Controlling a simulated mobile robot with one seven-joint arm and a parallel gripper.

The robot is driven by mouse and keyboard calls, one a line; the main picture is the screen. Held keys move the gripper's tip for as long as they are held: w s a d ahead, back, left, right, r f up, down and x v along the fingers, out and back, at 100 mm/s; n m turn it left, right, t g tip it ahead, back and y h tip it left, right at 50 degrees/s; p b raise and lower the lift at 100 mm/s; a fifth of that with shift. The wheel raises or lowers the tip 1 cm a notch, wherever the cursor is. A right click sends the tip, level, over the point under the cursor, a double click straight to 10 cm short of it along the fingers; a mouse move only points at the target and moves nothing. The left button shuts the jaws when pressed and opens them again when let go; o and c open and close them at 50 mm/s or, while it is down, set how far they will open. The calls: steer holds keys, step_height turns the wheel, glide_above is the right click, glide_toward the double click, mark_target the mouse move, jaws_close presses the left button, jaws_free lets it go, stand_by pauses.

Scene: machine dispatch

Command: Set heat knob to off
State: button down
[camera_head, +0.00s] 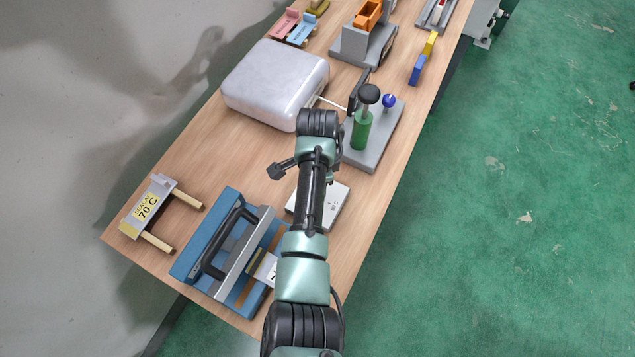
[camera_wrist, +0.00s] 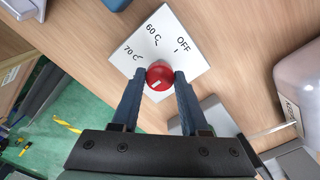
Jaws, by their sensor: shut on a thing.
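The heat knob (camera_wrist: 160,72) is a round red knob on a white square plate (camera_wrist: 168,38) marked 70 C, 60 C and OFF. My gripper (camera_wrist: 160,76) is shut on the knob, with one blue-grey finger at each side. A small white mark shows on the knob's near side, away from the OFF label; I cannot tell which label the knob is set to. In the head view the white plate (camera_head: 337,207) shows partly beside my arm, and the knob and my fingertips are hidden.
A blue press with a black handle (camera_head: 222,240) stands to the left of the plate. A 70 C holder (camera_head: 147,208) lies at the table's left corner.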

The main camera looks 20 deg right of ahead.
stand_by(0.3)
steer(key=shift+c, duration=2.1)
jaws_free()
steer(key=shift+r, duration=0.1)
step_height(320, 180, up, 13)
steer(key=b, duration=0.1)
